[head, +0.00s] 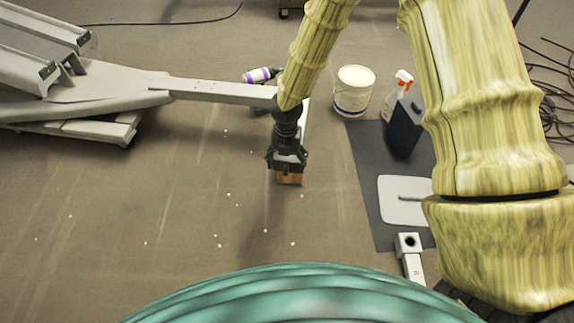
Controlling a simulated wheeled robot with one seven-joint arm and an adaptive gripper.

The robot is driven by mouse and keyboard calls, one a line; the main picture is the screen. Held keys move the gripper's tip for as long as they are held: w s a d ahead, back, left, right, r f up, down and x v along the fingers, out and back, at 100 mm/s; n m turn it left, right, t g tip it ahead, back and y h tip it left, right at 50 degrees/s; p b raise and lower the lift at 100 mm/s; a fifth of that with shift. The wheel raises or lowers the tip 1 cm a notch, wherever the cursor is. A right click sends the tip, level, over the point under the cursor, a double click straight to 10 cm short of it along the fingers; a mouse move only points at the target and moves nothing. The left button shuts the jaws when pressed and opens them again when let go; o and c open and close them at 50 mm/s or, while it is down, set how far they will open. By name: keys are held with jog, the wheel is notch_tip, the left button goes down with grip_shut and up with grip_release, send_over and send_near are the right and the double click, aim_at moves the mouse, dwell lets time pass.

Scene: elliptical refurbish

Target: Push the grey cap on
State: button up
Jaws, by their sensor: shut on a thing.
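My gripper (288,166) hangs above the floor near the middle of the head view, pointing down. It is shut on an orange-brown block (290,179), of which only the lower part shows below the fingers. A pale grey square piece with a dark round hole (408,243) is at the lower right, at the end of a light bar (413,267). I cannot tell whether this square piece is the grey cap. No other clear grey cap shows. My gripper is well to the left of and beyond this piece.
A grey metal frame (100,88) with a long beam (222,91) reaches in from the left behind my gripper. A light plate (400,214) lies on a dark mat (368,170).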

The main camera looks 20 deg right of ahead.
jog(key=shift+w+d+b, duration=0.2)
jog(key=shift+w+d, duration=0.2)
jog(key=shift+w, duration=0.35)
jog(key=shift+w+d+b, duration=0.15)
jog(key=shift+w+d, duration=0.2)
jog(key=shift+w, duration=0.35)
jog(key=shift+w+d+p, duration=0.35)
jog(key=shift+w+p, duration=0.4)
jog(key=shift+p, duration=0.05)
dwell(1.3)
jog(key=o, duration=1.1)
jog(key=shift+c, duration=0.2)
jog(key=shift+r, duration=0.15)
notch_tip(320, 180, up, 12)
